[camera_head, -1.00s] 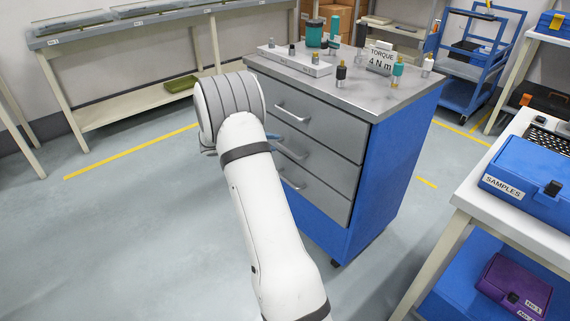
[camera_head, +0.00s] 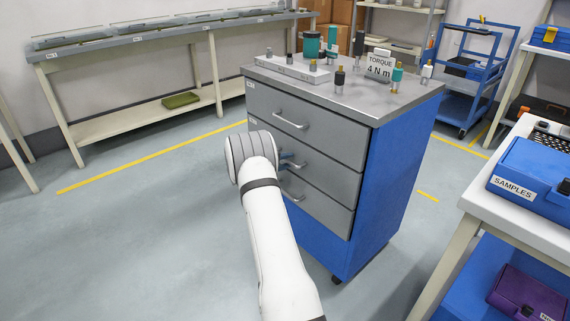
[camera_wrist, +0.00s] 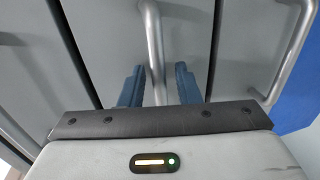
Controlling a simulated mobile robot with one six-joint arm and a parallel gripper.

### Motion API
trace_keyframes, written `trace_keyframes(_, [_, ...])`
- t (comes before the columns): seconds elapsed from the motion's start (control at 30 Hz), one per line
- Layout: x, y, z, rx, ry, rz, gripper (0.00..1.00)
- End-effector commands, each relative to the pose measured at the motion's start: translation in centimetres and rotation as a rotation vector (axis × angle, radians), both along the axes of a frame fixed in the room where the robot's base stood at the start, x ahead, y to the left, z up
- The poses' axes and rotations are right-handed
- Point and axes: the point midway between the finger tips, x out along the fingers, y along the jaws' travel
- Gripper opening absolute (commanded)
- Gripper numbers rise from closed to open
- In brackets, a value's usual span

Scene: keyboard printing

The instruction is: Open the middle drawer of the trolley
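The trolley (camera_head: 385,165) is blue with a grey top and three grey drawers on its front. The middle drawer (camera_head: 335,175) looks flush with the others; its bar handle (camera_head: 297,165) is partly hidden behind my wrist. My gripper (camera_head: 286,158) is at that handle, mostly hidden by my arm in the head view. In the wrist view the two blue fingers of my gripper (camera_wrist: 158,88) stand apart, one on each side of the middle handle (camera_wrist: 154,45). Gaps show between fingers and bar. The top handle (camera_head: 290,121) is clear of my gripper.
Bottles, a white block and a torque sign (camera_head: 380,66) stand on the trolley top. A white table (camera_head: 490,200) with a blue samples case (camera_head: 535,175) is at the right. A long bench (camera_head: 130,45) stands at the back left. The floor left of the trolley is clear.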

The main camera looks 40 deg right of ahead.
Motion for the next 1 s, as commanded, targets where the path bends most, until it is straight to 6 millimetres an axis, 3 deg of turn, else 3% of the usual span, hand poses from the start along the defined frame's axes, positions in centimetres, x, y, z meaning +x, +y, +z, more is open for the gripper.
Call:
trace_keyframes(0.27, [0.0, -0.3, 0.0, 0.000, 0.001, 0.000, 0.30])
trace_keyframes(0.63, [0.0, -0.3, 0.0, 0.000, 0.000, -0.001, 0.01])
trace_keyframes(0.97, [-0.1, -0.3, -0.1, 0.001, 0.000, -0.002, 0.00])
trace_keyframes(1.0, [0.1, 0.9, 0.0, 0.001, 0.003, 0.003, 0.00])
